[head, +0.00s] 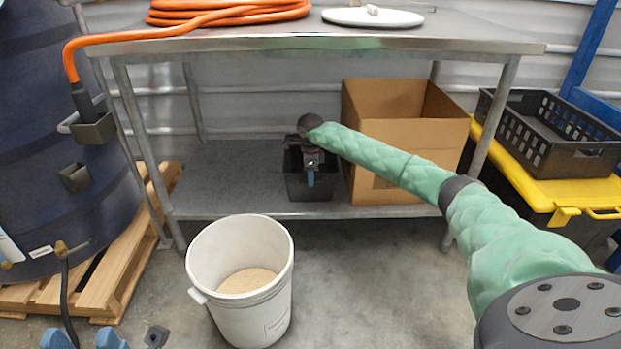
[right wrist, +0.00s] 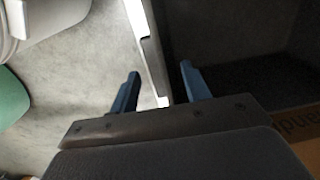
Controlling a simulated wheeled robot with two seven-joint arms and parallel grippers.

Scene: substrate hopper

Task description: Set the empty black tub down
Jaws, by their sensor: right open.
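The black tub (head: 310,188) stands upright on the lower shelf (head: 240,195) of the steel table, left of a cardboard box. My right gripper (head: 310,172) is at its front wall, hiding part of it. In the right wrist view, the blue fingers of my right gripper (right wrist: 158,88) are apart, one on each side of a thin wall edge, with the dark tub (right wrist: 225,45) to the right. Its inside is too dark to read.
The cardboard box (head: 400,140) is close on the tub's right. A white bucket (head: 240,300) with pale grainy material stands on the floor in front. The shelf left of the tub is bare. A table leg (head: 150,160) stands further left. A black crate (head: 560,140) sits at right.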

